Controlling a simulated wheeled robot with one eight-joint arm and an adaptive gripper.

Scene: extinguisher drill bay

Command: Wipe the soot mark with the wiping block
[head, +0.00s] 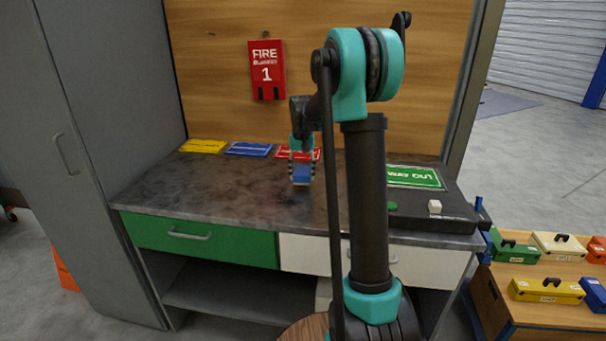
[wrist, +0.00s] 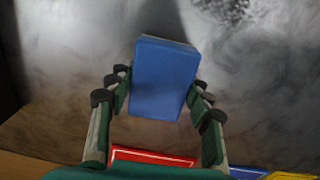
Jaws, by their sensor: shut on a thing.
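My gripper (head: 302,168) is shut on the blue wiping block (head: 301,176) and holds it over the grey, smoky-patterned counter (head: 230,190). In the wrist view the block (wrist: 165,78) sits between the two fingers of my gripper (wrist: 160,100). I cannot tell whether the block touches the counter. A dark, speckled patch that looks like the soot mark (wrist: 228,10) shows at the top of the wrist view, beyond the block and apart from it. In the head view I cannot pick the mark out clearly.
Yellow (head: 203,146), blue (head: 248,149) and red (head: 297,153) cards lie along the counter's back. A red fire blanket case (head: 267,69) hangs on the wooden wall. A black raised panel with a green sign (head: 414,177) and a white cube (head: 434,206) is at right. A grey cabinet (head: 85,130) bounds the left.

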